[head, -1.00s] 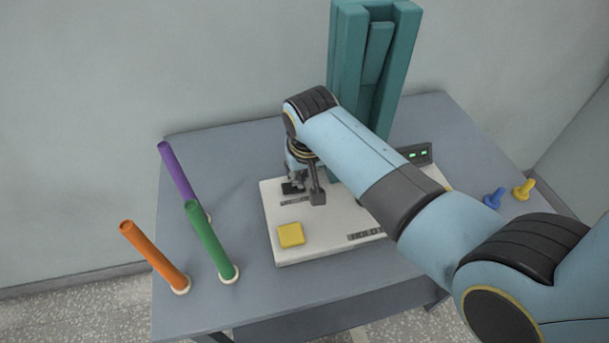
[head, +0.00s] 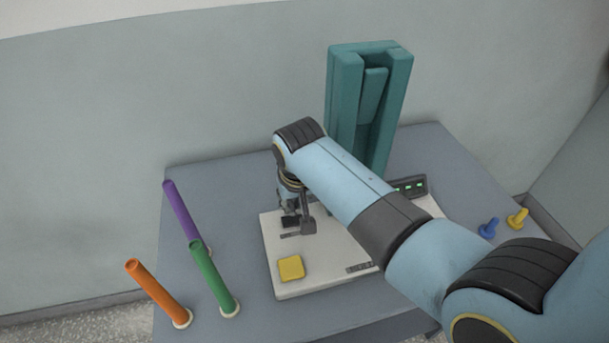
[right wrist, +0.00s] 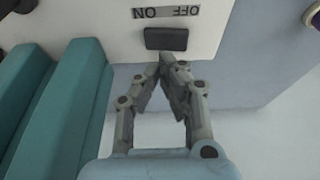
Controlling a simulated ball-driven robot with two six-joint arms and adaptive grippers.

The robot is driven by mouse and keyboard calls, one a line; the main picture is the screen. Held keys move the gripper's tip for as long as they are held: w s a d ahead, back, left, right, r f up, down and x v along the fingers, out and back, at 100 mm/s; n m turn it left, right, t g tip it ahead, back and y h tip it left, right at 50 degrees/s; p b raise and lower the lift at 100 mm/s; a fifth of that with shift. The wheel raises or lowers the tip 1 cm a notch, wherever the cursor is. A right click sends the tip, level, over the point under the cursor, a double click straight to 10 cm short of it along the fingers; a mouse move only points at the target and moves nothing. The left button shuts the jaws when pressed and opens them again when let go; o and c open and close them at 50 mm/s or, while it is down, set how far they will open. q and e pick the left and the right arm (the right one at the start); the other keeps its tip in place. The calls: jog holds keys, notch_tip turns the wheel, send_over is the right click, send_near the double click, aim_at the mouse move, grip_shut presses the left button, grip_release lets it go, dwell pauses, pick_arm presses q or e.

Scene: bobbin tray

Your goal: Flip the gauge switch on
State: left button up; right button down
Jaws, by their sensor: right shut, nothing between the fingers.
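The gauge switch is a dark rocker (right wrist: 166,39) on a white panel (right wrist: 118,42), beside a label (right wrist: 166,12) reading OFF and ON upside down in the right wrist view. In the head view the switch (head: 290,221) is a small dark patch on the panel (head: 325,280), partly behind my wrist parts. My right gripper (right wrist: 169,60) is shut and empty, its fingertips just short of the rocker's edge in the right wrist view. I cannot tell whether they touch it, or which way the rocker is tilted. My left gripper is not in view.
A yellow square (head: 291,268) and a dark display with green lights (head: 412,186) are on the panel. A teal tower (head: 343,105) stands behind. Purple (head: 181,210), green (head: 214,278) and orange (head: 157,290) rods stand left. Blue (head: 489,228) and yellow (head: 518,218) pegs are right.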

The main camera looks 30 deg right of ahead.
jog(key=r+p, duration=0.1)
jog(key=r, duration=0.1)
jog(key=r+p, duration=0.1)
jog(key=shift+s+d+r+p, duration=0.1)
jog(key=shift+d+r+p, duration=0.1)
jog(key=shift+r+p, duration=0.15)
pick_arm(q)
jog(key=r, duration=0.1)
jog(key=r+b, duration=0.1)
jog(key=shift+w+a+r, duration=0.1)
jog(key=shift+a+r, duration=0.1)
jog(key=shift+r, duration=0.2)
pick_arm(e)
notch_tip(320, 180, up, 8)
send_over(297, 216)
jog(key=s+d, duration=0.1)
jog(key=s, duration=0.2)
jog(key=shift+s+d, duration=0.15)
